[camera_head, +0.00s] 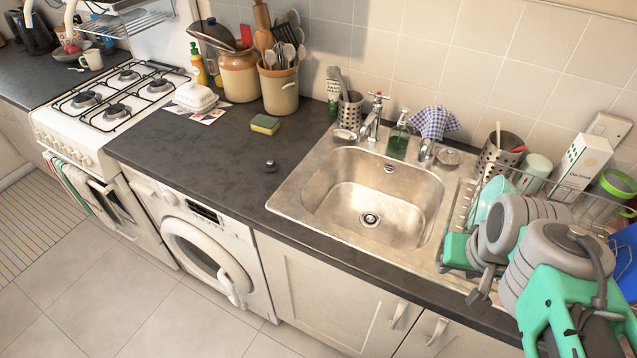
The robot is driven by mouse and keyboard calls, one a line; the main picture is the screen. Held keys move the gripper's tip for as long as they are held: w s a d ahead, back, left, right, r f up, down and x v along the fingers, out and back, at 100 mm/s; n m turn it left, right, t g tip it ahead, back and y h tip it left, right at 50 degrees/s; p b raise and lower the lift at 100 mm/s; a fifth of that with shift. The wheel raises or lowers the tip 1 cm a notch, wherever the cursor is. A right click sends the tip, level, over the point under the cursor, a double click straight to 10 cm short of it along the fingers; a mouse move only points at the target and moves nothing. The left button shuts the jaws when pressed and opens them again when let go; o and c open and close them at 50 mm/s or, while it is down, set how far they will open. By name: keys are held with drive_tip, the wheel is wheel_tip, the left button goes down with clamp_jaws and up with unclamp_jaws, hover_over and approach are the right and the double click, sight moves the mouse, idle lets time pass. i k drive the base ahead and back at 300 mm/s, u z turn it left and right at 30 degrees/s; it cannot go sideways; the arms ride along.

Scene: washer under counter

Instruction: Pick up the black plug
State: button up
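The black plug (270,165) is a small, dark, round piece with a lighter top. It sits on the dark worktop left of the sink, apart from other things. My arm is folded at the lower right, over the draining area. What looks like the end of my gripper (478,290) points down near the worktop's front edge. It is far to the right of the plug, with the sink between them. Its fingers are too small and too covered by my arm to tell open from shut.
The steel sink (341,208) is empty. A yellow-green sponge (265,124) and a white butter dish (195,96) lie behind the plug. Utensil crocks (279,90) stand at the wall. A washing machine (200,245) is under the counter. Worktop around the plug is clear.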

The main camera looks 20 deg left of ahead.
sight(269, 169)
drive_tip(key=k, duration=0.45)
drive_tip(key=u, duration=1.1)
drive_tip(key=i, duration=0.45)
drive_tip(key=u, duration=0.2)
drive_tip(key=k, duration=0.5)
drive_tip(key=u, duration=1.4)
drive_tip(key=i, duration=0.85)
drive_tip(key=z, duration=0.65)
drive_tip(key=i, duration=0.75)
drive_tip(key=z, duration=0.7)
